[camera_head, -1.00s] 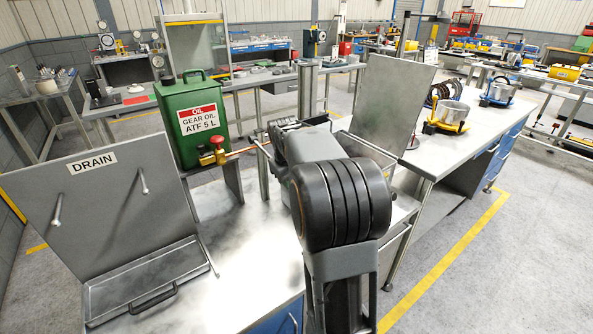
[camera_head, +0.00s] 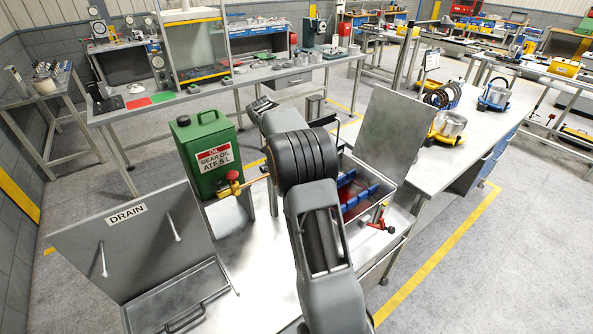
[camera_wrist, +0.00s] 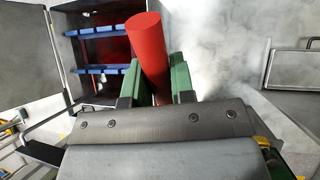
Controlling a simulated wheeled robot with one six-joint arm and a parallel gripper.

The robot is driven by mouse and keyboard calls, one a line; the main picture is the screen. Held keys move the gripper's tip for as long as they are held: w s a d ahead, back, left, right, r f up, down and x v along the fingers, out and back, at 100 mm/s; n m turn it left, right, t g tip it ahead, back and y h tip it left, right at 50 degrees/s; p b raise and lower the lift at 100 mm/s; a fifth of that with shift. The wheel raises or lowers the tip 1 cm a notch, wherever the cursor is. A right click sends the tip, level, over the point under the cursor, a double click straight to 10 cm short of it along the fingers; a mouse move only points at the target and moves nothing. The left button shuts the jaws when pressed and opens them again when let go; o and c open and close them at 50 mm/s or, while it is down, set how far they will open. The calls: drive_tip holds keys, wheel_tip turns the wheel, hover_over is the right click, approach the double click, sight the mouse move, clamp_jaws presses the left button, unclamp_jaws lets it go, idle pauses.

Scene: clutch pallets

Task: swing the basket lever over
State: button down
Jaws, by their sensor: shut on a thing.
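In the wrist view, my gripper (camera_wrist: 157,75) has its green fingers closed on both sides of a red cylindrical grip (camera_wrist: 148,42). It looks like the handle of the basket lever; the rest of the lever is hidden behind the gripper body. The blue basket (camera_head: 364,197) sits in an open metal tank (camera_head: 401,222) in the head view. Its blue bars (camera_wrist: 98,32) also show at upper left in the wrist view, beside the red grip. In the head view my own arm hides the fingers and the held grip.
A green oil can (camera_head: 205,152) with a brass valve stands left of my arm. The open DRAIN tray (camera_head: 172,300) is at lower left. The tank's raised lid (camera_head: 397,125) stands behind the basket. A small red handle (camera_head: 381,226) sticks out at the tank's front.

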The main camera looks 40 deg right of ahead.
drive_tip(key=shift+w+r+g, duration=0.5)
drive_tip(key=shift+w+r, duration=0.2)
drive_tip(key=shift+r, duration=0.15)
drive_tip(key=c, duration=1)
unclamp_jaws()
